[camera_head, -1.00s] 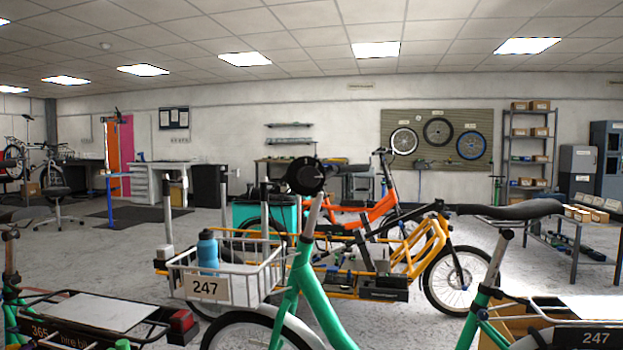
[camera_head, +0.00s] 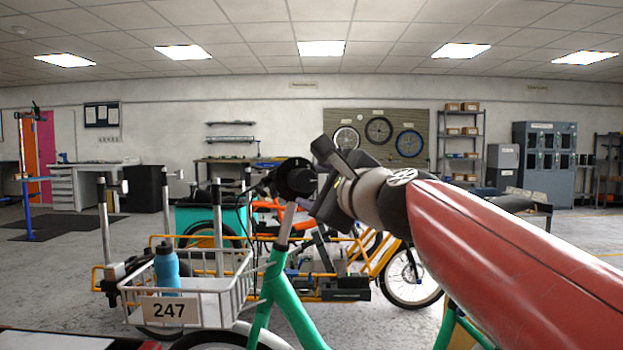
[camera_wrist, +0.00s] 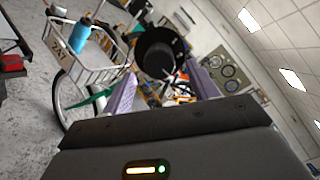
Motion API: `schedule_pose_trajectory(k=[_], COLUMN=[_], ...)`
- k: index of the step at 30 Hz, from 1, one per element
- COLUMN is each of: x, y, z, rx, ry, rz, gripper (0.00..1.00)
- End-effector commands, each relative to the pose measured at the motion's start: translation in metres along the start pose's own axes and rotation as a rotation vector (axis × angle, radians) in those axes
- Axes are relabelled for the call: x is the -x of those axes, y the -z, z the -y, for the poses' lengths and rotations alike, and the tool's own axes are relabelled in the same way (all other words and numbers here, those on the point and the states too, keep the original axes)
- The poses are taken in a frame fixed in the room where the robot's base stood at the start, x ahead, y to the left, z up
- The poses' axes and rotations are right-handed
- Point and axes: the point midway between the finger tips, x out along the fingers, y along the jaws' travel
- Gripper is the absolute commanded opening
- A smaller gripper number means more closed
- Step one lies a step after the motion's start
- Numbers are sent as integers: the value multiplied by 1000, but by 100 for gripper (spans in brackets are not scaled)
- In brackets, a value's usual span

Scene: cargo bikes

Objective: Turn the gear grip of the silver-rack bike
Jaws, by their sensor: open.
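The green bike (camera_head: 270,300) carries a silver wire rack (camera_head: 190,301) with a 247 plate. A black round grip end (camera_head: 294,177) tops its stem, seen end-on; I take it for the gear grip. The wrist view shows it as a large black disc (camera_wrist: 160,52). My gripper (camera_head: 316,185) is beside the grip on its right, at about the same height. In the wrist view my open gripper (camera_wrist: 160,90) has its two purple fingers apart, with the disc beyond and between them. Contact cannot be told. Any markings on the grip are too small to read.
A blue bottle (camera_head: 167,270) stands in the rack. An orange-yellow cargo bike (camera_head: 385,258) and a teal box (camera_head: 235,217) are behind.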

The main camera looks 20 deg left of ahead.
Motion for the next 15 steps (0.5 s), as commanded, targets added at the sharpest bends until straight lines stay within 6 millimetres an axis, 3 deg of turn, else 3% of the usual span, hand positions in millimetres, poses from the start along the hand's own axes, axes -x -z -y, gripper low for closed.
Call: schedule_pose_trajectory(k=[7,15], x=[-39,-52], y=[-1,0], z=[1,0], rx=[2,5], ry=[-4,-2], rz=[0,0], gripper=[59,59])
